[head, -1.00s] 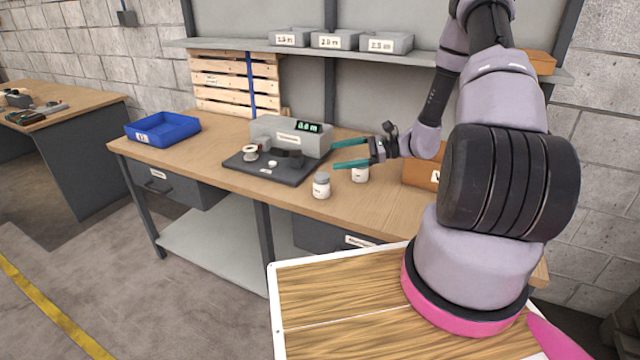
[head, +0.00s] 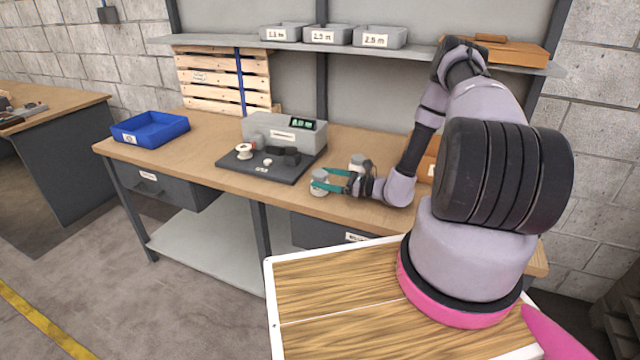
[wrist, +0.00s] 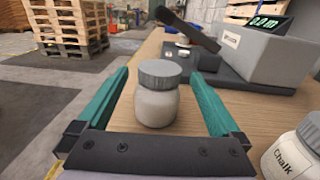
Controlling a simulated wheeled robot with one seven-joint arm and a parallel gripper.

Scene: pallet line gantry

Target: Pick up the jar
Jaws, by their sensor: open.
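A white jar with a grey lid (wrist: 157,98) stands upright on the workbench, between the two teal fingers of my gripper (wrist: 160,90) in the wrist view. The gripper is open, with a finger on each side and visible gaps to the jar. In the head view the same jar (head: 319,187) stands near the bench's front edge, partly covered by the fingertips of my gripper (head: 330,181). A second white jar (wrist: 295,155), labelled "Chalk", stands to the right, outside the fingers; in the head view this jar (head: 357,162) is just behind the gripper.
A grey machine with a green display (head: 284,134) and a dark base plate (head: 235,165) stands behind the jars. A blue bin (head: 150,130) is at the bench's left end. An orange-brown box (head: 428,167) is to the right. Bare bench top (head: 215,179) lies left of the jars.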

